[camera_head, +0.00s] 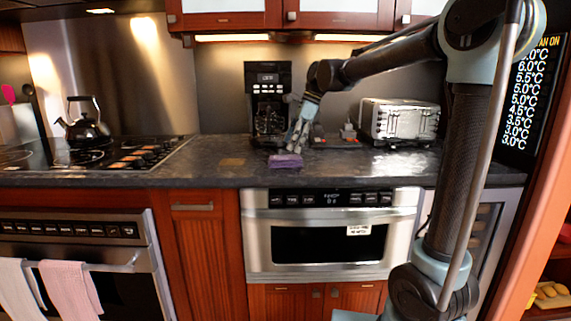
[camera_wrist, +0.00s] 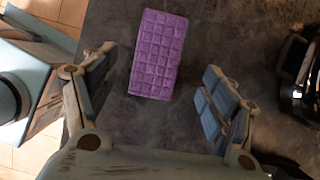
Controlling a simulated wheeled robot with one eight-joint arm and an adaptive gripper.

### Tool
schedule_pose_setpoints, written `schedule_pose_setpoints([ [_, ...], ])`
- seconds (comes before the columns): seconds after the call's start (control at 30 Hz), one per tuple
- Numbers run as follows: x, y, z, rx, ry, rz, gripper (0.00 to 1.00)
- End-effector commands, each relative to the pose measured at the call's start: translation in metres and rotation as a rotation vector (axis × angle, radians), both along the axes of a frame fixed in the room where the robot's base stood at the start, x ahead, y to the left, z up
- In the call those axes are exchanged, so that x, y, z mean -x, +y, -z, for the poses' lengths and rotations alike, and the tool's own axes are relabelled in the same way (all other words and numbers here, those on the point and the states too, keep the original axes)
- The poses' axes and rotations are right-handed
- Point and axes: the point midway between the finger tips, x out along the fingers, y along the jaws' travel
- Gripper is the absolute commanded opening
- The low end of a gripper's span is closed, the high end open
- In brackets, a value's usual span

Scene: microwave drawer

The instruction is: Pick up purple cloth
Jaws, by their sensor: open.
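The purple cloth (camera_head: 285,161) lies flat on the dark countertop near its front edge, in front of the coffee maker. In the wrist view the cloth (camera_wrist: 158,54) is a purple rectangle with a grid of raised squares, slightly tilted. My gripper (camera_head: 293,146) is just above and beside the cloth in the head view. In the wrist view my gripper (camera_wrist: 160,95) has its two fingers wide apart and nothing between the pads; the cloth lies ahead, between the lines of the fingers. Whether the fingertips touch the counter cannot be told.
A black coffee maker (camera_head: 268,95) stands behind the cloth, and a silver toaster (camera_head: 399,119) stands to the right. A kettle (camera_head: 84,124) sits on the stove at left. The counter (camera_head: 215,172) left of the cloth is mostly clear. A microwave drawer (camera_head: 330,240) is below.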

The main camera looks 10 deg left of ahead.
Motion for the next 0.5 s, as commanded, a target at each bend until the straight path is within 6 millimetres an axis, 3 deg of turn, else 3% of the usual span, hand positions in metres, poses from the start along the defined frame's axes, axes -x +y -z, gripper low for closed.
schedule_pose_setpoints([
  [0.5,0.009,0.020,0.046,0.000,0.000,0.000,0.78],
])
